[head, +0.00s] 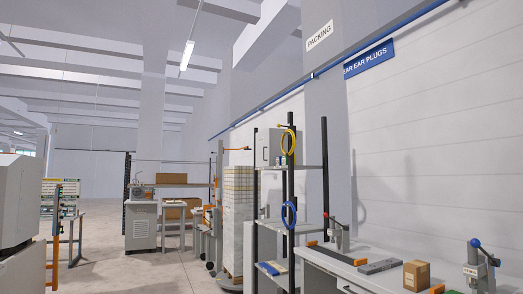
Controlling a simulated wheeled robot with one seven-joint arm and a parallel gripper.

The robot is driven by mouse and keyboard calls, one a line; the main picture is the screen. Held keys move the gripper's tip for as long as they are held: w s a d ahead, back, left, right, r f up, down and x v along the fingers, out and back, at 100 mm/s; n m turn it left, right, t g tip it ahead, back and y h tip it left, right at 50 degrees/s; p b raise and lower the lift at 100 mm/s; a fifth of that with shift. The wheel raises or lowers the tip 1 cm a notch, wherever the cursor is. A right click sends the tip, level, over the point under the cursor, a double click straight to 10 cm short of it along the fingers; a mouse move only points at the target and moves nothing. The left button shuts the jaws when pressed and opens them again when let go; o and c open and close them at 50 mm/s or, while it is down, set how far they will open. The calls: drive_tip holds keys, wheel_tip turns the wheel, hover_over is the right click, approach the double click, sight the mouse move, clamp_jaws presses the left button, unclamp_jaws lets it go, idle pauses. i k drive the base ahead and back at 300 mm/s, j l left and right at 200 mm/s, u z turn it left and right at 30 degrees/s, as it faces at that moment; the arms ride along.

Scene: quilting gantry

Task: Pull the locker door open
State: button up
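I cannot make out a locker door for certain. A grey box-like cabinet (268,147) sits on the upper shelf of a black-post rack, partly behind a post and a coiled yellow cable; whether it has a door is too small to tell. My gripper is not in view.
The rack (290,187) also holds a coiled blue cable (289,214). At right, a white bench (336,272) carries a cardboard box (417,275) and bench tools (480,265). A wrapped pallet stack (238,215) stands behind. Clear floor (150,272) lies at left centre, beside a large machine (18,210).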

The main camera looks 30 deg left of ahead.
sight(263, 138)
drive_tip(key=i+j+u, duration=0.55)
drive_tip(key=i+j, duration=0.2)
drive_tip(key=i+j+u, duration=0.3)
drive_tip(key=i, duration=0.2)
drive_tip(key=i+j+u, duration=0.1)
drive_tip(key=i+u, duration=0.2)
drive_tip(key=i, duration=0.2)
drive_tip(key=i+u, duration=0.3)
drive_tip(key=i, duration=2.15)
drive_tip(key=i+z, duration=0.15)
drive_tip(key=i, duration=0.35)
drive_tip(key=i+j+z, duration=0.2)
drive_tip(key=i, duration=0.35)
drive_tip(key=i+j+z, duration=0.15)
drive_tip(key=i, duration=0.35)
